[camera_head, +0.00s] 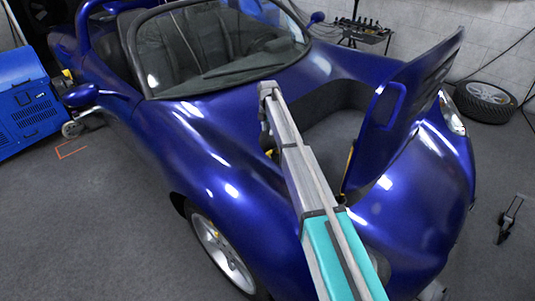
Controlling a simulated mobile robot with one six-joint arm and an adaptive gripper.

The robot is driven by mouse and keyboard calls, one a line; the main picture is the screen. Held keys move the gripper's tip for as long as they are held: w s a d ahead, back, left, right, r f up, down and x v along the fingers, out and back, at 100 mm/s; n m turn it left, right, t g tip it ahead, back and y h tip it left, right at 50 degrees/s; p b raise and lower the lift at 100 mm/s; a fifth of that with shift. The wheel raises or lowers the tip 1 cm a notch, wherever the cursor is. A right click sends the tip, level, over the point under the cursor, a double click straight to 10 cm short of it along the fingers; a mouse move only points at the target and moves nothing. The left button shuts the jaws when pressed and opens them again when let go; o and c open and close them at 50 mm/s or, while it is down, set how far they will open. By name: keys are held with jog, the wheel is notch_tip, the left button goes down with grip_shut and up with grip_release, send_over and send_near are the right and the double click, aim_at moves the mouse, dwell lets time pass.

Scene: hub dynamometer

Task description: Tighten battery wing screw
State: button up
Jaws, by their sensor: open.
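The battery and its wing screw cannot be made out in this view. The blue car's front compartment (322,122) is open and dark inside, and my arm crosses in front of part of it. My arm reaches from the bottom edge up to a bend near the windshield base, then a shorter link drops down. A small dark part at the lower end of that link looks like my gripper (270,153), beside the left edge of the compartment. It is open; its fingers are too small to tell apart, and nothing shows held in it.
The raised blue front lid (402,110) stands at the right of the compartment. The windshield (215,45) is behind it. A blue machine (26,92) stands at far left, a loose wheel (485,96) lies at right, and a small dark stand (509,218) is on the open floor.

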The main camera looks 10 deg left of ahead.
aim_at(268, 152)
jog(key=shift+f+b, duration=6.3)
jog(key=shift+f, duration=0.2)
grip_shut()
jog(key=shift+d, duration=0.15)
